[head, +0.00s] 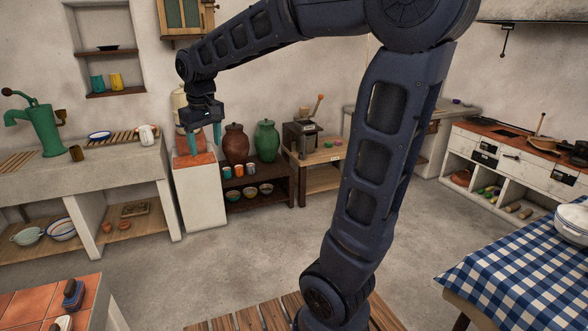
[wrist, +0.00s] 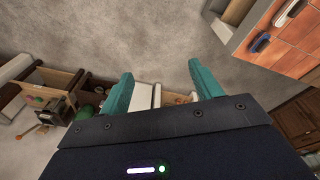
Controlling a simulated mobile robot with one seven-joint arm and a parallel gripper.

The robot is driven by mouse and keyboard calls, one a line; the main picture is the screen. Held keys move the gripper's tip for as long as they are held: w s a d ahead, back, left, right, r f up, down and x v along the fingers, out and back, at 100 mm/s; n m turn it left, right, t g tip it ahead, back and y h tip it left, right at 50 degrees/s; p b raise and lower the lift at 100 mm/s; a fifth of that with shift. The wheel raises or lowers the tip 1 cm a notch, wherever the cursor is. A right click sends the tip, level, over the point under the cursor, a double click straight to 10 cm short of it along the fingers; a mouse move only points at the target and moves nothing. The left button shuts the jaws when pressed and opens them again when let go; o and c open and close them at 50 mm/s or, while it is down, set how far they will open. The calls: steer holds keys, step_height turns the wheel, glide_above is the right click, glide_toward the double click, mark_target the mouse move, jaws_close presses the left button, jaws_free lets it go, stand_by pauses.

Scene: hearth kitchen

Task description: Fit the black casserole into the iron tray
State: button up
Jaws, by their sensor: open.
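My gripper (head: 204,140) hangs with its teal fingers pointing down, in front of the back wall at the left in the head view. It is open and empty; in the wrist view its fingers (wrist: 161,70) stand apart with only floor and furniture beyond. A dark pot (head: 580,152), cut by the right edge of the head view, stands on the stove counter; it may be the black casserole, but I cannot be sure. It is far from my gripper. I cannot make out the iron tray in either view.
A white-and-terracotta block (head: 200,196) stands below my gripper, beside a dark shelf (head: 268,199) with jars and bowls. A stone sink counter (head: 80,178) is at the left. A table with a blue checked cloth (head: 515,265) is at the right. The middle floor (head: 260,255) is clear.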

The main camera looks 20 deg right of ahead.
steer(key=s+d+f+m+t, duration=0.1)
steer(key=s+d+f+m, duration=0.1)
steer(key=s+d, duration=0.5)
steer(key=s+d+f+m+t, duration=0.1)
steer(key=s+d+f+m, duration=0.2)
steer(key=s+d, duration=0.5)
steer(key=d+m, duration=0.1)
steer(key=d, duration=0.4)
steer(key=shift+d+f+t, duration=0.25)
steer(key=shift+t, duration=0.15)
